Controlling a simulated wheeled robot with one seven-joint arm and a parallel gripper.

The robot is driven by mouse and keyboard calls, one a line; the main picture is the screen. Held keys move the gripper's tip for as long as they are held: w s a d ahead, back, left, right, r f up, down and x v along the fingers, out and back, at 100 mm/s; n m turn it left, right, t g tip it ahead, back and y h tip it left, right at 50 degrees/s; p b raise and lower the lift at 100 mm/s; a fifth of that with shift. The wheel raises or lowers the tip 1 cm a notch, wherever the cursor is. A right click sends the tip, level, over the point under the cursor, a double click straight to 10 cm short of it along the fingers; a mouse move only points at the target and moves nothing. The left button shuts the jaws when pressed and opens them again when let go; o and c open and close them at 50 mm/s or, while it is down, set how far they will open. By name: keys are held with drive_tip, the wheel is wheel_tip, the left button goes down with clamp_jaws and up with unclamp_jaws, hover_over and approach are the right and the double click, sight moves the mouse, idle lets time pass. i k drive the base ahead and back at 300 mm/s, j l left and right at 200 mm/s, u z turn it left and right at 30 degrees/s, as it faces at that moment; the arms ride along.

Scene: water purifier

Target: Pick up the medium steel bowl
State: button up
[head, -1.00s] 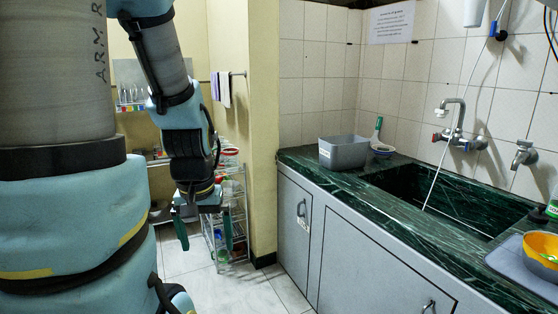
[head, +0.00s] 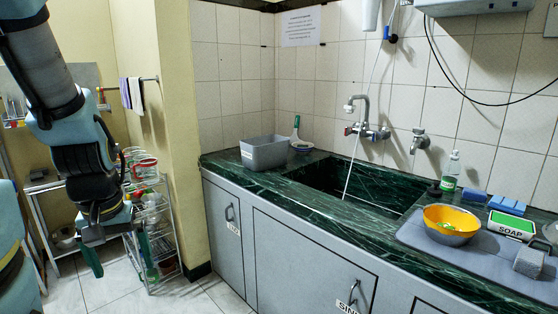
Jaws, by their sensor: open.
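A bowl (head: 452,226) with a steel-grey outside and a yellow-orange inside sits upright on a grey mat at the right of the counter. Something green lies in it. I cannot tell for sure whether it is the medium steel bowl. My gripper (head: 118,258) hangs at the left of the view, pointing down in front of a wire rack. Its two green fingers are apart with nothing between them. It is far from the bowl, with the sink between them in the picture.
The green marble counter (head: 300,205) has a sink (head: 345,188) with a running tap (head: 362,130). A grey tub (head: 264,153) stands at its left end. A soap box (head: 511,225), a bottle (head: 450,172) and blue sponges are near the bowl. A wire rack (head: 155,225) stands at left.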

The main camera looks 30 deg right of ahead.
sight(448, 225)
drive_tip(key=i+l+z, duration=0.2)
drive_tip(key=l+z, duration=0.3)
drive_tip(key=i+l+z, duration=0.25)
drive_tip(key=z, duration=0.2)
drive_tip(key=i+l+z, duration=0.3)
drive_tip(key=z, duration=0.2)
